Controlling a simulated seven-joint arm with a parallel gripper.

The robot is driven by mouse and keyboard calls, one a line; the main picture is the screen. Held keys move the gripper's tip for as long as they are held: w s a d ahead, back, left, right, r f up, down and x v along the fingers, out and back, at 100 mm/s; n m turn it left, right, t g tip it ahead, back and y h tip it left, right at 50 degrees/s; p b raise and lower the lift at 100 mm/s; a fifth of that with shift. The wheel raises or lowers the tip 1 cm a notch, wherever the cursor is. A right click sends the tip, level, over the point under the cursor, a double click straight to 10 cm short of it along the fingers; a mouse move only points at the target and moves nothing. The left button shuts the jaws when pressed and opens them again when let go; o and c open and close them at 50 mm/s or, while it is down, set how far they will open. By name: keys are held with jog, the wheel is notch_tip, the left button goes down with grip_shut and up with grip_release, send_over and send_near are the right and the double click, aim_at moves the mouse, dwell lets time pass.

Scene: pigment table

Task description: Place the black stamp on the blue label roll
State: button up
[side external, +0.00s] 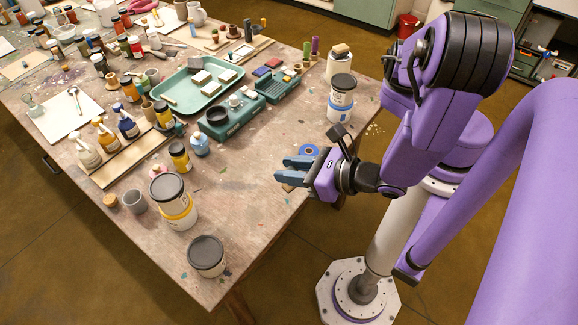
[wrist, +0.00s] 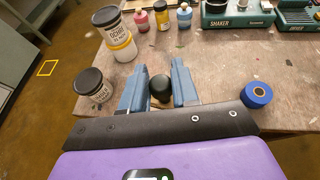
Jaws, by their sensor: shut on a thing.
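My gripper (side external: 281,169) is near the table's front right edge, with its blue-grey fingers pointing left in the side view. In the wrist view my gripper (wrist: 158,75) is shut on the black stamp (wrist: 161,89), whose round black knob shows between the fingers. The stamp's lower part is mostly hidden. The blue label roll (side external: 309,151) lies on the table just beyond my gripper in the side view. In the wrist view the blue label roll (wrist: 257,94) is to the right of the fingers, apart from the stamp, with its round core facing up.
Stacked paint tubs (side external: 341,98) stand beyond the roll near the table edge. Other stacked tubs (side external: 174,202) and a dark-lidded jar (side external: 207,256) stand at the front left. A teal shaker device (side external: 231,117) is farther back. The table between is mostly clear.

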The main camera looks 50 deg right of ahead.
jog(key=w+d+m+h, duration=0.6)
jog(key=d+h, duration=0.1)
jog(key=d, duration=0.3)
jog(key=m+g+h, duration=0.4)
jog(key=m+h, duration=0.1)
send_over(309, 151)
notch_tip(309, 151, down, 2)
jog(key=shift+f, duration=3.75)
grip_shut()
jog(key=o, duration=1)
grip_release()
jog(key=shift+f, duration=0.1)
